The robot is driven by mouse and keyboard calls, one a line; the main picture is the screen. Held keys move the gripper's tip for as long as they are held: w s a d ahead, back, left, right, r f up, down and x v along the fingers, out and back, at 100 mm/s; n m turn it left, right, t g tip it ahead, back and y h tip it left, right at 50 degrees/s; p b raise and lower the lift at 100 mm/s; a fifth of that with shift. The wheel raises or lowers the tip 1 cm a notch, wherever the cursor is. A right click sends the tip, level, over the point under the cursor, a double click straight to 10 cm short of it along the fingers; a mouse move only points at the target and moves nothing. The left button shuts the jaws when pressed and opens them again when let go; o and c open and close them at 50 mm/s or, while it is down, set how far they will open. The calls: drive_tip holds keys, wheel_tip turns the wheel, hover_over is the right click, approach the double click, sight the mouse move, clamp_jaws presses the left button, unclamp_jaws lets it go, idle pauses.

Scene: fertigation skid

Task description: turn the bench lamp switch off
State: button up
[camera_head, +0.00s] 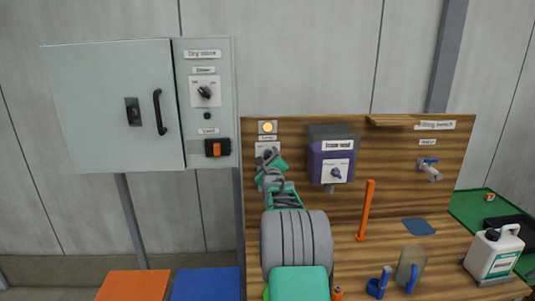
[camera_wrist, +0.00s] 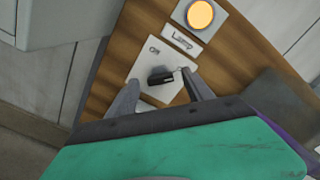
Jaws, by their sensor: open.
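The bench lamp switch is a black knob (camera_wrist: 161,75) on a pale plate (camera_wrist: 150,62) marked ON, with a Lamp label (camera_wrist: 182,38) above it. Its handle lies roughly crosswise in the wrist view. The round indicator light (camera_wrist: 200,14) glows amber; it also shows in the head view (camera_head: 267,127). My gripper (camera_wrist: 162,79) is open, its two fingertips on either side of the knob in the wrist view. I cannot tell whether they touch it. In the head view my gripper (camera_head: 268,160) covers most of the switch plate.
A purple box (camera_head: 335,158) with a rotary knob sits right of the switch.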

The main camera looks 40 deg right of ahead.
drive_tip(key=shift+x, duration=0.85)
clamp_jaws()
